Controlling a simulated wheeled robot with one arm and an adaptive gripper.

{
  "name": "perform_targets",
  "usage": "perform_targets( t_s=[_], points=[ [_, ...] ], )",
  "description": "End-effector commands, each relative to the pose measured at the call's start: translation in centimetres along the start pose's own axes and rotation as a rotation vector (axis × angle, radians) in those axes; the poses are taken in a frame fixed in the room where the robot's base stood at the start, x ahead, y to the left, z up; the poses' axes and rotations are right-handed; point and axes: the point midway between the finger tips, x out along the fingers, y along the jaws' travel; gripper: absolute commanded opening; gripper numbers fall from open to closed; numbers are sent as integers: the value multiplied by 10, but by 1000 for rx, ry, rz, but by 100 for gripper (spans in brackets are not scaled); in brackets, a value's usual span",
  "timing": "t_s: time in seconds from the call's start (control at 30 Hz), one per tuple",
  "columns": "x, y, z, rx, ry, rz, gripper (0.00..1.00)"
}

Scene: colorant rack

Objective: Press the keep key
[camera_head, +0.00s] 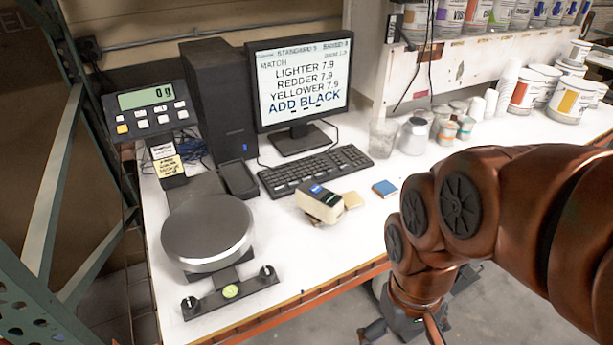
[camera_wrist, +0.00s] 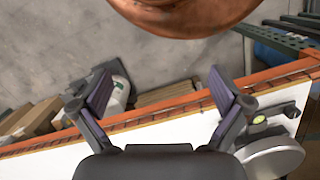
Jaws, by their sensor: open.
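No key marked keep can be read in either view. In the head view, the scale's display box (camera_head: 148,108) reads 0 g and has several pale keys and one yellow key (camera_head: 122,129) at its lower left; their labels are too small to read. A black keyboard (camera_head: 314,169) lies in front of the monitor (camera_head: 299,83), which shows "ADD BLACK". A handheld measuring device (camera_head: 321,203) with a small lit screen lies on the bench. My gripper (camera_wrist: 159,82) is open in the wrist view, with nothing between its fingers, over the bench's front edge and floor.
The scale's round grey pan (camera_head: 208,231) stands on the white bench (camera_head: 345,243) at front left. Cups and a jar (camera_head: 413,136) stand right of the keyboard, with paint cans (camera_head: 526,91) farther right. The bench front by the device is mostly clear. A green metal upright stands at left.

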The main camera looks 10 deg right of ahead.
Motion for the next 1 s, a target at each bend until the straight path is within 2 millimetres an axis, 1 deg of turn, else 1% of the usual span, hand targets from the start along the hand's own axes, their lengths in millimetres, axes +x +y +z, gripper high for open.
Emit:
perform_targets(
  t_s=[0.03, 0.07, 0.9, 0.97, 1.0],
  points=[
    [0, 0, 0, 0, 0, 0, 98],
    [0, 0, 0, 0, 0, 0, 95],
    [0, 0, 0, 0, 0, 0, 7],
    [0, 0, 0, 0, 0, 0, 1],
    [0, 0, 0, 0, 0, 0, 0]
  ],
)
